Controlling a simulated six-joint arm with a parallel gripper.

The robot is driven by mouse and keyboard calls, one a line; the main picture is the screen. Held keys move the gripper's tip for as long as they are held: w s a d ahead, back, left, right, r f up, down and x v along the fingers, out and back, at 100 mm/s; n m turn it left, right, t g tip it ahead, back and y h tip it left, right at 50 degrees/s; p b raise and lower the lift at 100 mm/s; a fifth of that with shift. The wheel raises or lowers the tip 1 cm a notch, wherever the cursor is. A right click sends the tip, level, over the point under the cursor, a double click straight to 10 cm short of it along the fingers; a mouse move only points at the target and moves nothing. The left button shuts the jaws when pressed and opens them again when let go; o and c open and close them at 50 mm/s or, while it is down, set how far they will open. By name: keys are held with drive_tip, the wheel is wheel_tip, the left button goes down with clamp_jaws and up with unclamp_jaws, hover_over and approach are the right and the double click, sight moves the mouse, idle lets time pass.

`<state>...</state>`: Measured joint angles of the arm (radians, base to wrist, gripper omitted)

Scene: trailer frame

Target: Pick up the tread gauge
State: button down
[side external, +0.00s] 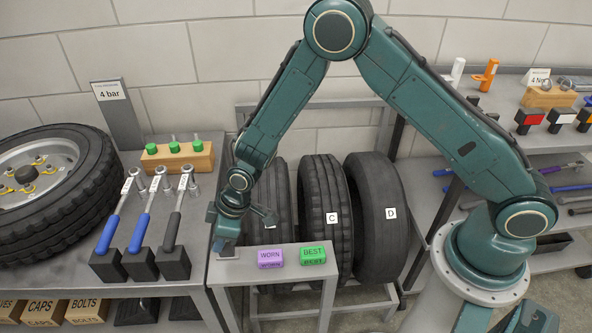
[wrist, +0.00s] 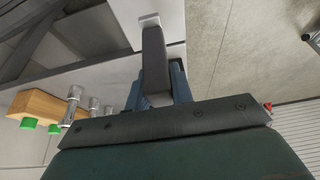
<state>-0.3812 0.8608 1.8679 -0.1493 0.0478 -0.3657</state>
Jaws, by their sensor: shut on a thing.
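My gripper (side external: 224,246) is low over the left end of the small grey stand. In the wrist view its blue fingers (wrist: 180,88) are shut on a dark grey slim body with a pale end, which I take to be the tread gauge (wrist: 154,62). In the side view the gauge is mostly hidden by my gripper, and I cannot tell whether it touches the stand.
On the small stand (side external: 240,272) sit a purple WORN block (side external: 270,258) and a green BEST block (side external: 313,254). Tyres C (side external: 322,190) and D (side external: 378,205) stand behind. Torque wrenches (side external: 145,225) and a wooden block with green caps (side external: 178,158) are left.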

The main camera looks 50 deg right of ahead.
wheel_tip(320, 180, up, 16)
idle(0.5)
idle(0.6)
drive_tip(key=shift+s+r+n+g+y, duration=0.1)
drive_tip(key=shift+n+g+y, duration=0.2)
drive_tip(key=shift+n, duration=0.85)
drive_tip(key=shift+s+r+n+g+y, duration=0.15)
drive_tip(key=shift+n+g, duration=0.25)
drive_tip(key=shift+n, duration=0.75)
drive_tip(key=shift+w+f, duration=0.1)
drive_tip(key=shift+f, duration=0.1)
hover_over(221, 256)
drive_tip(key=d, duration=0.1)
wheel_tip(221, 256, down, 16)
drive_tip(key=shift+d, duration=0.15)
drive_tip(key=shift+f, duration=1.9)
drive_tip(key=shift+f, duration=0.1)
